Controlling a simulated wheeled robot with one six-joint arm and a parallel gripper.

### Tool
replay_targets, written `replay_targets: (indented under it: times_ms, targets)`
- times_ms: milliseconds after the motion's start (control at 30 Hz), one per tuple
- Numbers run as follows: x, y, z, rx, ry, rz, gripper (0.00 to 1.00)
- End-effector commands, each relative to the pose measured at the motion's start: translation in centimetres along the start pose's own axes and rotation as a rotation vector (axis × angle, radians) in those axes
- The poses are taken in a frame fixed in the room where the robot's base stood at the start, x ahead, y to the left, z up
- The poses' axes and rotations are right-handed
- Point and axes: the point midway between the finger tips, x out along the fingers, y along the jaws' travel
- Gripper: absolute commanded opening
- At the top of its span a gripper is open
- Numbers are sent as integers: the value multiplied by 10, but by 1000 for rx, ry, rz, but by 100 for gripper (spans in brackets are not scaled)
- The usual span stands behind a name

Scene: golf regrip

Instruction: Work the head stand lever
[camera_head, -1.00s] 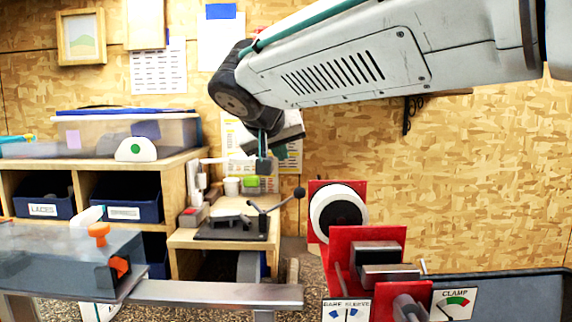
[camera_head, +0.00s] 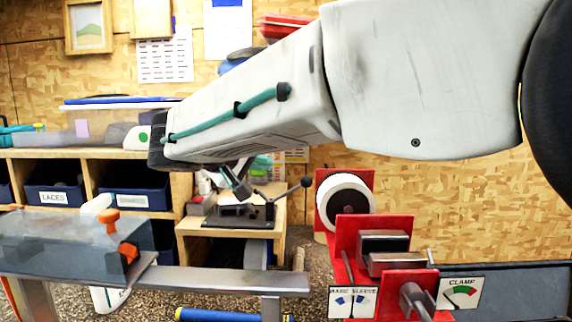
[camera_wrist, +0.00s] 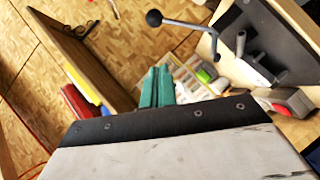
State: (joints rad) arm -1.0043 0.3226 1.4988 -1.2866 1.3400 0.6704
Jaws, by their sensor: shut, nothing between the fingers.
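The head stand (camera_head: 238,216) is a black plate with fittings on a low wooden bench. Its lever (camera_head: 285,191) is a thin grey rod with a black ball knob (camera_head: 306,181), slanting up to the right. In the wrist view the lever (camera_wrist: 190,25) crosses the top, with its knob (camera_wrist: 154,18) at the left end and a bent rod at the pivot. My gripper (camera_head: 243,190) hangs under my arm, left of the knob, partly hidden. Its teal fingers (camera_wrist: 157,88) are together and empty in the wrist view, apart from the lever.
A red clamp (camera_head: 395,262) with a white roll (camera_head: 345,203) stands right of the bench. A grey rail (camera_head: 220,281) crosses in front. A red-and-grey box (camera_wrist: 288,102) sits beside the stand. Shelves with dark blue bins (camera_head: 138,197) stand at the left.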

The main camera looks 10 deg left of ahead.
Motion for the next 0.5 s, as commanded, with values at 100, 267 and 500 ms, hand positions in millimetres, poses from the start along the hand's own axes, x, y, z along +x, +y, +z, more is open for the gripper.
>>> replay_targets:
  times_ms: [100,267,500]
  targets:
    - [29,0,1,0,-5,1,0]
    - [61,0,1,1,-3,-1,0]
    - [82,0,24,1,-2,-1,0]
